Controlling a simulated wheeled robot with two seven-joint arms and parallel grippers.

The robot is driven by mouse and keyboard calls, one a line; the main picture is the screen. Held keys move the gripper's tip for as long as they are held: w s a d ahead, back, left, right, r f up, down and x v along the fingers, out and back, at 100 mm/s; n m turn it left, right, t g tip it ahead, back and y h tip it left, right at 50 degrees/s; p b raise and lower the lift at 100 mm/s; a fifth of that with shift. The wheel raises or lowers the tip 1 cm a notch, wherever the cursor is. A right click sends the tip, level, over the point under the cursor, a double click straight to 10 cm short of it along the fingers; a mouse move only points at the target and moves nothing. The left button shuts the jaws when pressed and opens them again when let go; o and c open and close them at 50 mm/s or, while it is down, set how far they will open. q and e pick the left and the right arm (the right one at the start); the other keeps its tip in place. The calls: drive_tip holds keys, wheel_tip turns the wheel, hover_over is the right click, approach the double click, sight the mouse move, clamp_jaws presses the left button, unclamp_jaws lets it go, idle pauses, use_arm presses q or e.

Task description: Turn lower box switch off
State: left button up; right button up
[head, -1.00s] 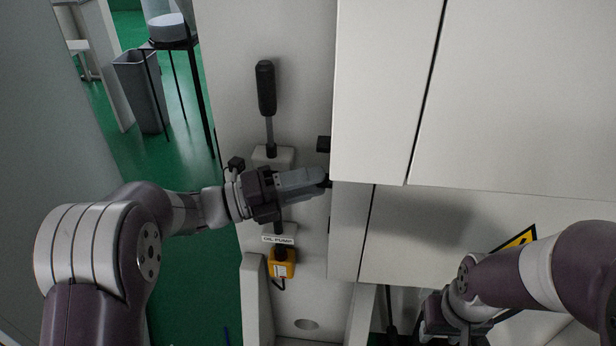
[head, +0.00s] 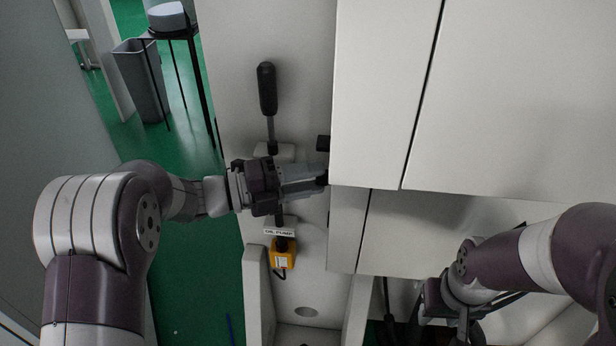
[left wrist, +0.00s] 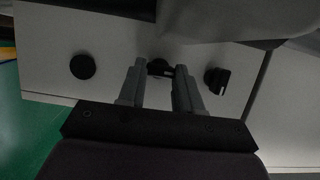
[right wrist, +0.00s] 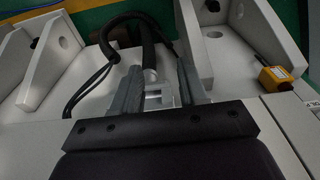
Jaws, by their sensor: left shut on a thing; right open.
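My left gripper (head: 322,180) reaches from the left to the narrow side of the pale box (head: 348,225). In the left wrist view its fingers (left wrist: 158,80) are closed around a small black switch (left wrist: 160,67), the middle one of three black controls on the panel. A round black knob (left wrist: 83,66) is to its left and a ridged black knob (left wrist: 217,80) to its right. In the head view the switch is hidden by the fingertips; a black knob (head: 323,143) shows just above. My right gripper (right wrist: 160,85) is open, low at the right, with a silver fitting beyond its fingers.
A black-handled lever (head: 267,90) stands on the panel behind my left gripper. A yellow box (head: 283,254) sits below an oil pump label (head: 279,232). Large white cabinet doors (head: 510,95) fill the right. A black hose (right wrist: 140,28) lies beyond my right gripper.

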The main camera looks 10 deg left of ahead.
use_arm(q)
drive_tip(key=o, duration=1)
drive_tip(key=shift+o, duration=0.2)
drive_tip(key=shift+a, duration=0.15)
drive_tip(key=v, duration=1.2)
drive_tip(key=shift+a, duration=0.2)
drive_tip(key=shift+s, duration=0.15)
